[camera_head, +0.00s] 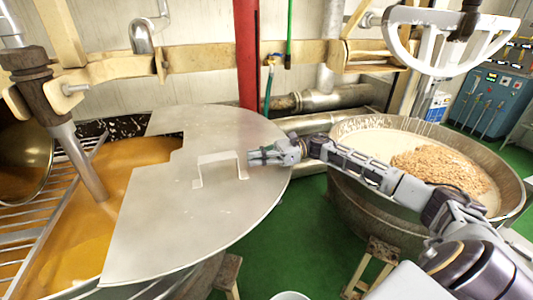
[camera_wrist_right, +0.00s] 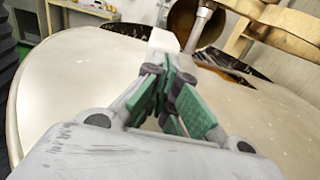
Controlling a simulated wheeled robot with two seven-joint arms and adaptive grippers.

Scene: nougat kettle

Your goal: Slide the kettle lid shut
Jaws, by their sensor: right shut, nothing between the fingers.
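The kettle lid (camera_head: 200,215) is a large flat grey metal plate lying over the right part of the kettle. Orange-brown mass (camera_head: 75,240) shows uncovered to its left. The lid's bracket handle (camera_head: 219,157) stands up near its middle. My right gripper (camera_head: 253,157) is shut and empty, just right of the handle, above the lid. In the right wrist view, the green-padded fingers of the right gripper (camera_wrist_right: 168,82) are together, with the pale handle (camera_wrist_right: 164,40) just beyond them. I cannot tell whether they touch it. My left gripper is not in view.
A stirring shaft (camera_head: 80,165) goes down into the mass at the left, beside a metal grate (camera_head: 42,215). A red post (camera_head: 247,60) and pipes stand behind the lid. A second round kettle (camera_head: 345,135) with pale and nutty contents stands at the right. Wooden stools stand on the green floor.

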